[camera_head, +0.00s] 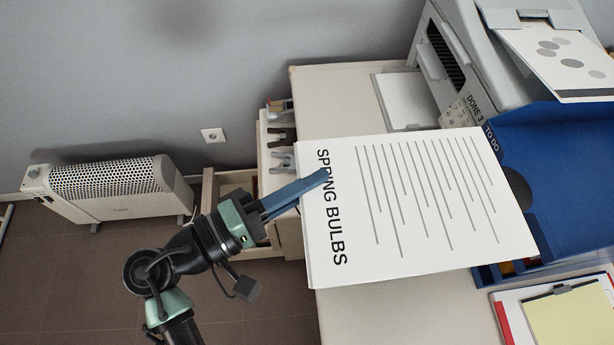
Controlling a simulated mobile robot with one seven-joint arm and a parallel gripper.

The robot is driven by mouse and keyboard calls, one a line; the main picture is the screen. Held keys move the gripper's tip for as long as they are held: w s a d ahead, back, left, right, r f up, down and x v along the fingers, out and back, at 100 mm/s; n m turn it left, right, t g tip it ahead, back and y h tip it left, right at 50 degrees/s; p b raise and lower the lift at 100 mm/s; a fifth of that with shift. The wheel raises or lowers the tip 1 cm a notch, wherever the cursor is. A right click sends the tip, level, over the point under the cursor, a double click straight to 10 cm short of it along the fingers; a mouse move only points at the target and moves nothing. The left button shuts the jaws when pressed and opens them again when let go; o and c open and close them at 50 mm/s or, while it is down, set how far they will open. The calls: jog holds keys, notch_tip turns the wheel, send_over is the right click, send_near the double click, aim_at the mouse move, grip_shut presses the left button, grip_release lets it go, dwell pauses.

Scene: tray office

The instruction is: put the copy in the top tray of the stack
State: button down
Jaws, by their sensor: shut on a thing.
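The copy (410,235) is a white sheet, or thin set of sheets, headed "SPRING BULBS" with grey lines below. My gripper (318,177) is shut on its left edge, near the heading. The copy looks held above the desk, tilted in the picture. Behind its right side stands the blue tray stack (565,145), with a "TO DO" label at its upper left corner. The copy hides part of the stack, so I cannot tell its levels or what lies in them.
A grey printer (490,60) stands at the back right, with a dotted sheet (565,55) on top. A clipboard with yellow paper (575,315) lies lower right. An open drawer (208,195) and heater (110,190) are left.

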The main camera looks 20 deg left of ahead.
aim_at(500, 202)
jog(key=d, duration=0.1)
jog(key=w+d+f+b, duration=0.1)
jog(key=shift+d+f, duration=0.2)
jog(key=shift+d, duration=0.2)
jog(key=w+d+p, duration=0.1)
jog(key=w+d, duration=0.3)
jog(key=d, duration=0.6)
jog(key=w+d+p, duration=0.1)
jog(key=w+d, duration=0.4)
jog(key=d, duration=0.6)
jog(key=w+d+r+p, duration=0.1)
jog(key=w+d, duration=0.3)
jog(key=d, duration=0.7)
jog(key=shift+w+p, duration=0.2)
jog(key=shift+p, duration=0.15)
jog(key=c, duration=0.9)
grip_release()
jog(key=b+v, duration=0.1)
jog(key=v, duration=1)
jog(key=shift+s+a+f+b, duration=0.1)
jog(key=shift+a+f+b, duration=0.05)
jog(key=shift+b, duration=0.2)
jog(key=shift+v, duration=0.75)
